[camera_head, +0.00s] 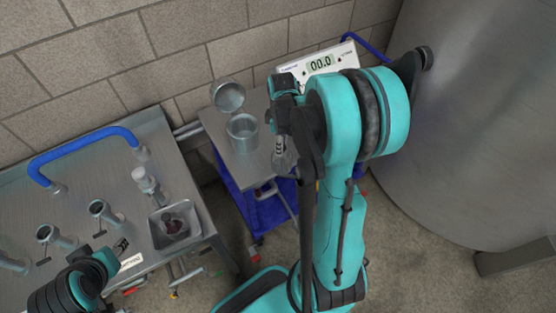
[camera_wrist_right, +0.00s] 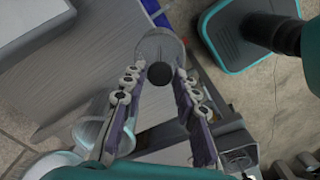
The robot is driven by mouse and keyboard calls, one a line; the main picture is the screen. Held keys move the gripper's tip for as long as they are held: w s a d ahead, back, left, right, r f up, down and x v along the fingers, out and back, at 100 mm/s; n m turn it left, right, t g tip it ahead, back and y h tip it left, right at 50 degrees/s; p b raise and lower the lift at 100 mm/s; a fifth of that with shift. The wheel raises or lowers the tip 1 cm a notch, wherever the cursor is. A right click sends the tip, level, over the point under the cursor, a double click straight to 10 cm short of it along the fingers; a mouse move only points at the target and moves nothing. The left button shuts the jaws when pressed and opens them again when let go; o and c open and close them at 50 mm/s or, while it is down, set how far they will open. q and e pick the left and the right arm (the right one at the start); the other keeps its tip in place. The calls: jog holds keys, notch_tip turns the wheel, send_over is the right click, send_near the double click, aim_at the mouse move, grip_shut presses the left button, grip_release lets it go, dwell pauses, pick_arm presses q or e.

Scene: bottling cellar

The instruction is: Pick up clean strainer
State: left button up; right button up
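A round grey, see-through disc (camera_wrist_right: 160,48) with a dark round knob (camera_wrist_right: 159,73), probably the strainer, lies between the fingertips of my right gripper (camera_wrist_right: 159,76) in the wrist view. The two fingers flank the knob, and small gaps seem to show at both sides. In the head view a small grey piece (camera_head: 283,160) shows below my right gripper (camera_head: 281,140) at the cart's edge; the arm hides part of this area. My left gripper (camera_head: 121,245) is over the bench at lower left, away from the cart, too small to read its opening.
The cart top (camera_head: 222,142) holds two metal vessels, one behind (camera_head: 228,96) and one in front (camera_head: 243,132), and a scale (camera_head: 322,62) reading 00.0. The left bench has a small tray (camera_head: 157,238) with a dark red thing and a blue handle (camera_head: 85,144). A large steel tank (camera_head: 470,120) stands right.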

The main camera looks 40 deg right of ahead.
notch_tip(320, 180, down, 5)
jog(key=shift+d+f+b, duration=0.1)
jog(key=shift+b, duration=0.9)
jog(key=shift+c, duration=0.3)
grip_shut()
jog(key=shift+r, duration=0.25)
jog(key=shift+r, duration=0.2)
notch_tip(320, 180, up, 4)
jog(key=shift+p, duration=1.1)
jog(key=s+d+r+p, duration=0.3)
jog(key=s+r, duration=0.3)
jog(key=s, duration=0.5)
jog(key=shift+s+d+r, duration=0.15)
jog(key=shift+d+r, duration=0.05)
jog(key=shift+r, duration=0.05)
